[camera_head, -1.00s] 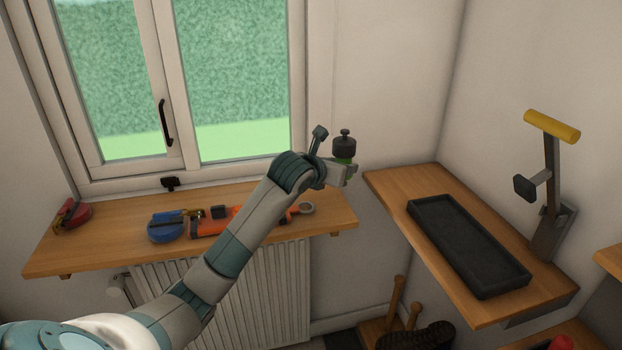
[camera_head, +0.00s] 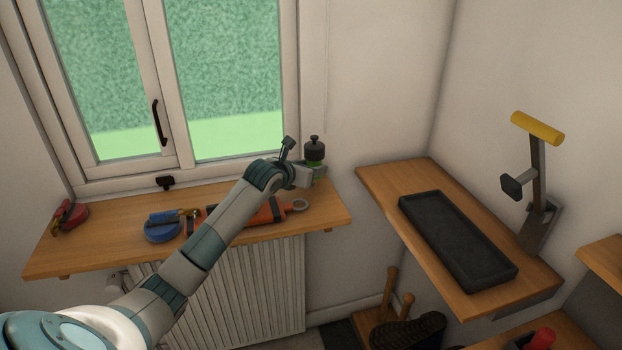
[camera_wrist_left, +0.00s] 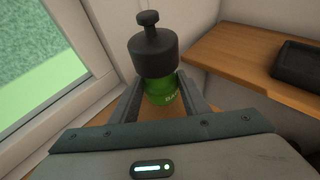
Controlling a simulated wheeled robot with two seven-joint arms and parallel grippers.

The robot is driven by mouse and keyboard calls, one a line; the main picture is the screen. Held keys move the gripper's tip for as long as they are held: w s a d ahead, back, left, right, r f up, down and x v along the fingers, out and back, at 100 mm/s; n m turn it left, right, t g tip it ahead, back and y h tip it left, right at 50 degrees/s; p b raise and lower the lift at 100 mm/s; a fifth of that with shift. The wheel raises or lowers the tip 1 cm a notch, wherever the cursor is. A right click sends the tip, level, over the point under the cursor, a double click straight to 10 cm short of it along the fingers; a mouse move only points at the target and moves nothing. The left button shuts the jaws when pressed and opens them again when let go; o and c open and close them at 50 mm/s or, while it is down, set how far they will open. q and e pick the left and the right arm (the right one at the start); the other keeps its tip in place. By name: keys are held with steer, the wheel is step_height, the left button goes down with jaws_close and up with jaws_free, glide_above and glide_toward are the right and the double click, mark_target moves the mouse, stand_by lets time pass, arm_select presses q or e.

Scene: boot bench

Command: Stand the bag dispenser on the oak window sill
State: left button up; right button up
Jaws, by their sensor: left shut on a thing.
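The bag dispenser (camera_head: 315,151) has a black cap with a knob and a green lower body. My left gripper (camera_head: 312,172) is shut on its green part and holds it upright at the right end of the oak window sill (camera_head: 334,213). In the left wrist view the dispenser (camera_wrist_left: 153,54) stands between the two fingers (camera_wrist_left: 160,95), with part of a label showing. The sill shows below it there. I cannot tell whether its base touches the sill. My right gripper is not in view.
A red leash (camera_head: 69,217), a blue leash (camera_head: 163,228) and an orange item (camera_head: 262,214) lie on the sill. The window (camera_head: 200,90) stands behind. A wooden shelf (camera_head: 385,179) with a black tray (camera_head: 455,240) is at the right, with a gap between.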

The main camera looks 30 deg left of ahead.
arm_select(q)
step_height(320, 180, down, 3)
steer(key=shift+f+p, duration=0.2)
steer(key=shift+p, duration=0.65)
steer(key=shift+f, duration=0.2)
steer(key=shift+f, duration=0.15)
steer(key=o, duration=1.2)
steer(key=shift+c, duration=0.2)
